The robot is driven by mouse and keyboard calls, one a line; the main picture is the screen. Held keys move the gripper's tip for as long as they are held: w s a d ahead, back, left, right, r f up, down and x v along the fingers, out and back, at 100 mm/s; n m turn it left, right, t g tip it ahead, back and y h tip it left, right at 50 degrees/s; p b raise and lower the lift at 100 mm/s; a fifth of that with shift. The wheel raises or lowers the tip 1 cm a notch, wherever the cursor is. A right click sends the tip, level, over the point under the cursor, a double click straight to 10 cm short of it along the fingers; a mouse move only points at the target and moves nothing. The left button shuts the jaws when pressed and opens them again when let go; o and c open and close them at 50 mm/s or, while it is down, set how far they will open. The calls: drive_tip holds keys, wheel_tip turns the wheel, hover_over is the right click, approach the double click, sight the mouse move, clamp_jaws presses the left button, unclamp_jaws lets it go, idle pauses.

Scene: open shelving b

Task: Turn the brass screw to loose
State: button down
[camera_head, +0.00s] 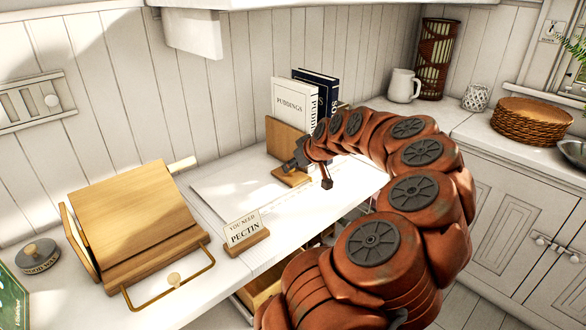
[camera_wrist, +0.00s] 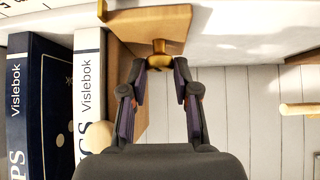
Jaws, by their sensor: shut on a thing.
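The brass screw (camera_wrist: 159,47) shows in the wrist view with a rounded gold head and a stem against a wooden bookend (camera_wrist: 122,38). My gripper (camera_wrist: 159,66) is shut on the screw's head, one dark finger on each side. In the head view my gripper (camera_head: 298,161) is at the wooden bookend (camera_head: 283,138), beside the upright books. The screw is hidden there by my gripper. How far it is turned cannot be told.
Two upright books, a white one (camera_head: 293,105) and a dark blue one (camera_head: 325,88), stand behind the bookend. A small PECTIN sign (camera_head: 245,233) stands at the counter's front edge. A wooden stand (camera_head: 133,225) is at the left.

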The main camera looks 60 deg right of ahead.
drive_tip(key=shift+d+r+n+y+b, duration=0.1)
drive_tip(key=shift+n+y+b, duration=0.6)
drive_tip(key=shift+n+b, duration=0.2)
drive_tip(key=c, duration=0.9)
unclamp_jaws()
drive_tip(key=shift+o, duration=0.2)
drive_tip(key=shift+a+m+h+p, duration=0.2)
drive_tip(key=shift+m+h+p, duration=0.6)
drive_tip(key=shift+p, duration=0.45)
drive_tip(key=shift+m, duration=0.3)
drive_tip(key=shift+m+g+h+p, duration=0.3)
drive_tip(key=shift+m+h+p, duration=0.1)
drive_tip(key=shift+m+p, duration=0.1)
drive_tip(key=shift+a+m, duration=0.1)
drive_tip(key=shift+m, duration=0.2)
drive_tip(key=shift+h, duration=0.3)
drive_tip(key=shift+w+a+m+g+h+p, duration=0.1)
drive_tip(key=shift+m+g+h+p, duration=0.2)
drive_tip(key=shift+m, duration=0.3)
